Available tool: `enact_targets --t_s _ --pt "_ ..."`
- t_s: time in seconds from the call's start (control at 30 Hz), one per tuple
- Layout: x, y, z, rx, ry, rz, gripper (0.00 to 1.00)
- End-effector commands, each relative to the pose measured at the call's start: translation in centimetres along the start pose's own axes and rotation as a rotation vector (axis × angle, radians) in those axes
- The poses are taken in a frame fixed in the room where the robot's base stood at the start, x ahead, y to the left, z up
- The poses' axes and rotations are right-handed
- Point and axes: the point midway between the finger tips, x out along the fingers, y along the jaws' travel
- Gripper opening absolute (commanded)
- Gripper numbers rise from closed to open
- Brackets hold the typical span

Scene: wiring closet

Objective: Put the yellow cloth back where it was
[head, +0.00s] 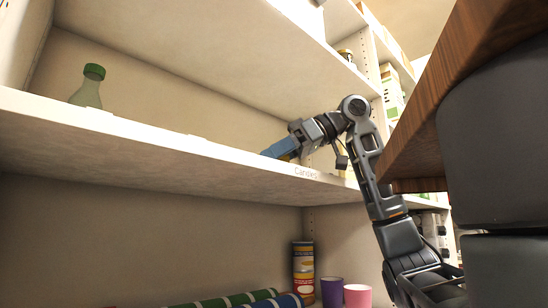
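My gripper (278,149) reaches in over the middle shelf (150,135), close above its surface near the right end. Its end shows blue and points left and down. The gap between the fingertips is not visible, so I cannot tell whether it is open or shut. A small yellowish patch shows just under the gripper at the shelf edge; it is too small to tell whether it is the yellow cloth. No yellow cloth is clearly in view.
A green-capped bottle (89,88) stands on the shelf's left. A wooden board (470,75) overhangs at right.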

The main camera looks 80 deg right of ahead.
Motion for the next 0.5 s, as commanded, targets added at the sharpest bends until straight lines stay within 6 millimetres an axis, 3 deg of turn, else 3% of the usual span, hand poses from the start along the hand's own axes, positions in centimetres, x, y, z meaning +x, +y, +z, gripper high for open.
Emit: enact_targets --t_s 0.5 --pt "0.29 -0.01 0.50 0.000 0.000 0.000 0.12"
